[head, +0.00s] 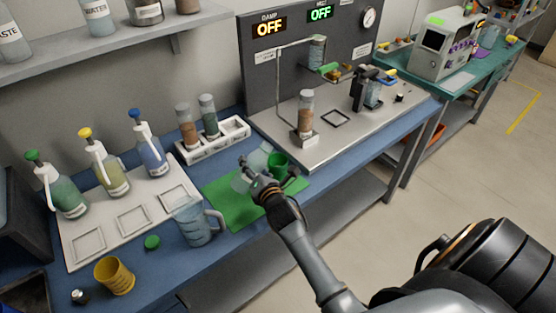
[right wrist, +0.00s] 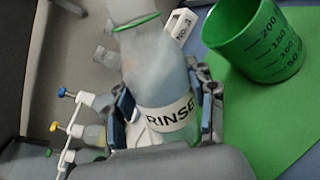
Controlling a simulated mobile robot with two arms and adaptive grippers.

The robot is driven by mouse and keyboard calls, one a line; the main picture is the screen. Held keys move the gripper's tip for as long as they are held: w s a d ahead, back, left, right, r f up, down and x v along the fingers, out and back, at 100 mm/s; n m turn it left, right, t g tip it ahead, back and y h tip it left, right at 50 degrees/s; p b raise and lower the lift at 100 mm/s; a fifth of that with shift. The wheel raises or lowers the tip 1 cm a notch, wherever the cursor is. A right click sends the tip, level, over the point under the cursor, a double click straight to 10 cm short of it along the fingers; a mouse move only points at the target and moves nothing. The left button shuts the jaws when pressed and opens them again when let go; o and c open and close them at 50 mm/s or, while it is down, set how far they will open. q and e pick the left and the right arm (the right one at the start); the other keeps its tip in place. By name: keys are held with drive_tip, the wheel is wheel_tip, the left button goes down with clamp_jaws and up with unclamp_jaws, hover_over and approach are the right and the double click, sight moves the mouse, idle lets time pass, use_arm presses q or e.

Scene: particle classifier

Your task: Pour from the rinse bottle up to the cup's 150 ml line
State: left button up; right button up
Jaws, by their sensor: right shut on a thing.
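The rinse bottle is a clear, pale bottle with a RINSE label and a green ring at its neck, seen in the right wrist view (right wrist: 155,75). My right gripper (right wrist: 163,112) is shut on it around the label. In the head view the bottle (head: 259,157) is partly hidden behind my right gripper (head: 258,180). The green cup (head: 277,164) stands on the green mat (head: 230,210), just right of the bottle. Its scale, with 50, 100, 150 and 200 marks, shows in the right wrist view (right wrist: 265,45). I cannot tell the cup's liquid level or the bottle's exact tilt. My left gripper is not in view.
A clear jug (head: 196,224) stands by the mat's left edge, near a green cap (head: 152,242) and a yellow cup (head: 114,276). Spray bottles stand on a white tray (head: 130,222) at left. A white rack (head: 215,143) and steel platform (head: 340,130) lie behind.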

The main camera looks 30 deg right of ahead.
drive_tip(key=shift+f+m, duration=0.3)
drive_tip(key=shift+f, duration=0.05)
drive_tip(key=shift+a+f+m+y+b, duration=0.3)
drive_tip(key=shift+m+b, duration=0.05)
drive_tip(key=shift+m, duration=0.35)
idle(0.9)
drive_tip(key=shift+a+f+m+y, duration=0.2)
drive_tip(key=shift+m+y, duration=0.1)
drive_tip(key=shift+m, duration=0.4)
idle(0.6)
drive_tip(key=shift+a+r+m, duration=0.1)
drive_tip(key=shift+r+m, duration=0.55)
drive_tip(key=shift+m, duration=0.05)
idle(0.6)
drive_tip(key=shift+d+r+m+g+y+p, duration=0.15)
drive_tip(key=shift+d+r+m+y+p, duration=0.1)
drive_tip(key=shift+r+m+p, duration=0.25)
drive_tip(key=shift+d+r+m+g+y+p, duration=0.15)
drive_tip(key=shift+r+m+y+p, duration=0.1)
drive_tip(key=shift+r+m+p, duration=0.25)
idle(2.5)
